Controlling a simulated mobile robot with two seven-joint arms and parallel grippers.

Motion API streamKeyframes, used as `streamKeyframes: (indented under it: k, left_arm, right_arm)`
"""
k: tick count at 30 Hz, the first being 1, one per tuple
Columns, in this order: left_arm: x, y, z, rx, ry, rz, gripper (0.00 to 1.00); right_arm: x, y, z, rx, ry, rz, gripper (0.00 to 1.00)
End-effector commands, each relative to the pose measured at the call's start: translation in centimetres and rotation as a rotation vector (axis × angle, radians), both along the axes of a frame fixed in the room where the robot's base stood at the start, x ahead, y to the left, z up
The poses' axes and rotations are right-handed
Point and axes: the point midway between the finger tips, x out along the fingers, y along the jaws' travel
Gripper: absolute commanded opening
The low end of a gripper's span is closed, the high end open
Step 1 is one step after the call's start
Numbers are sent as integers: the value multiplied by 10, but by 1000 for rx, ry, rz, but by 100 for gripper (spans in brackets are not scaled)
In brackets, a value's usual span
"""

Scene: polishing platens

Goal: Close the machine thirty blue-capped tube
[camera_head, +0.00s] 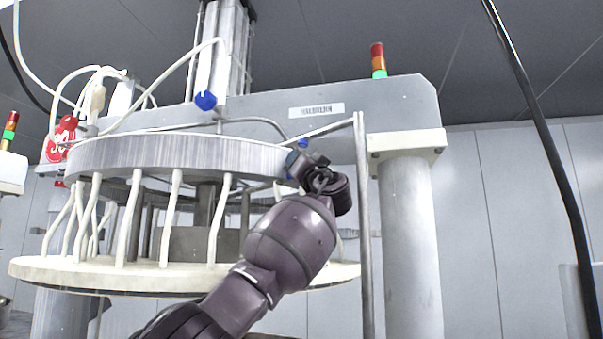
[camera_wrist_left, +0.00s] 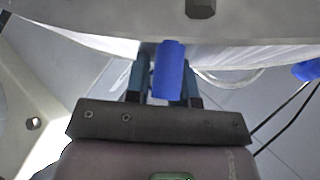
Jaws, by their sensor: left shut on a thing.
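The machine has a round grey upper platen (camera_head: 180,154) over a wide pale lower platen (camera_head: 130,275), with white tubes between them. A round red sign (camera_head: 60,138), partly hidden by hoses, seems to read 30. My left gripper (camera_head: 303,166) is at the right edge of the upper platen. In the left wrist view its fingers (camera_wrist_left: 166,85) are shut on a blue cap (camera_wrist_left: 169,70). Most of the tube under that cap is hidden. A blue spot (camera_head: 303,143) shows just above the gripper. My right gripper is not in view.
Another blue cap (camera_head: 205,100) hangs higher up by the column. A thin metal post (camera_head: 363,230) stands right of my gripper, before a thick grey pillar (camera_head: 408,240). A black cable (camera_head: 540,120) hangs at the right. A signal light (camera_head: 378,60) tops the beam.

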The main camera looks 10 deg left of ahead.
Motion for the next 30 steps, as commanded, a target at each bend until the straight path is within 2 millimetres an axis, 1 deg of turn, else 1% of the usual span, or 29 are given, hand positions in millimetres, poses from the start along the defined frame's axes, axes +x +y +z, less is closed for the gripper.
streamKeyframes:
  k: [1,7,18,27,28,30]
  left_arm:
    - [2,0,-6,-17,-17,0,0]
    - [-1,1,-4,-68,-94,0,0]
    - [-3,3,-2,-99,-141,0,0]
    - [-3,3,-1,-101,-141,-1,0]
    - [-3,3,-1,-101,-141,-1,28]
    - [-4,3,-1,-99,-141,0,38]
  right_arm:
    - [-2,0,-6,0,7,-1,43]
    - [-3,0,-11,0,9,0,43]
    - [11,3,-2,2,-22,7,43]
    - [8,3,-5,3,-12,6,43]
    - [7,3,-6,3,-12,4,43]
    - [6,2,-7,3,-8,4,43]
